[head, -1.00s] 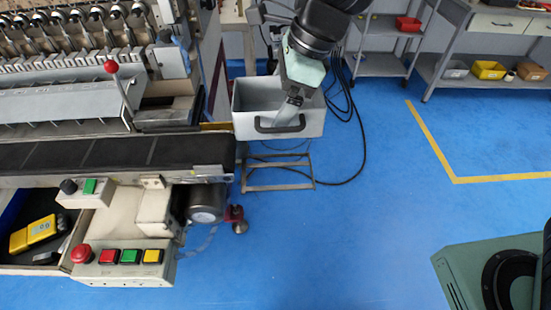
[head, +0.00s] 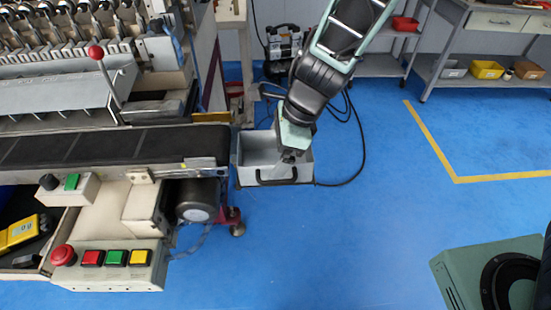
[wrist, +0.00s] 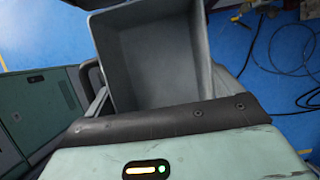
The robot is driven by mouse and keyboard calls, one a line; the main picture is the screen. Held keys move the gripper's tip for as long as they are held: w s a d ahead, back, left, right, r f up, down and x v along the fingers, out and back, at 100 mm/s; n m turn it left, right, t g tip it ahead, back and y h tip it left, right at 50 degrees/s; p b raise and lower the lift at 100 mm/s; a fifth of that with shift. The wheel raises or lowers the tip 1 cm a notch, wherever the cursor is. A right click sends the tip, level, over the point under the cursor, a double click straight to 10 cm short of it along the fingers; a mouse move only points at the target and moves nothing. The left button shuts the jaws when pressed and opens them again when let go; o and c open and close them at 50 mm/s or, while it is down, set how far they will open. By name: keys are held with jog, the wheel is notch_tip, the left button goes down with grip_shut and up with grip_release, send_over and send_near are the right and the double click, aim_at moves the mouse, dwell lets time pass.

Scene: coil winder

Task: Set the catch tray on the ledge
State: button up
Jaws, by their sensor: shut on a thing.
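The catch tray (head: 248,174) is an open grey box with a dark handle on its near wall. It hangs or rests level just off the right end of the conveyor; I cannot tell which. My gripper (head: 291,157) reaches down from above and is shut on the tray at its near side; the fingertips are hardly visible. In the wrist view the tray's empty inside (wrist: 155,55) fills the upper middle. The ledge, a low metal frame seen earlier beside the conveyor's end, is hidden behind or under the tray.
The black conveyor belt (head: 110,147) with its motor (head: 197,200) is close on the tray's left. A button box (head: 110,262) stands at the front left. A black cable (head: 352,172) lies right of the tray. Blue floor (head: 320,235) is clear in front.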

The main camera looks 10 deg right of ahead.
jog(key=shift+f, duration=0.85)
jog(key=o, duration=0.9)
jog(key=shift+o, duration=0.2)
jog(key=shift+r, duration=0.1)
jog(key=w+d+r+m+t+p, duration=0.1)
jog(key=d+r+m+t, duration=0.15)
jog(key=r+m, duration=0.8)
jog(key=w+d+r+m+t+p, duration=0.15)
jog(key=r+m+t, duration=0.4)
jog(key=m, duration=0.75)
jog(key=s+d+m+g+h, duration=0.2)
jog(key=s+d+m+g, duration=0.1)
jog(key=s+m, duration=0.7)
jog(key=s+d+m+g+h, duration=0.1)
jog(key=s+d+m+g, duration=0.2)
jog(key=s+m, duration=0.7)
jog(key=shift+s+f+m+g+h, duration=0.15)
jog(key=shift+f+m+g+h, duration=0.25)
jog(key=shift+m+g, duration=0.8)
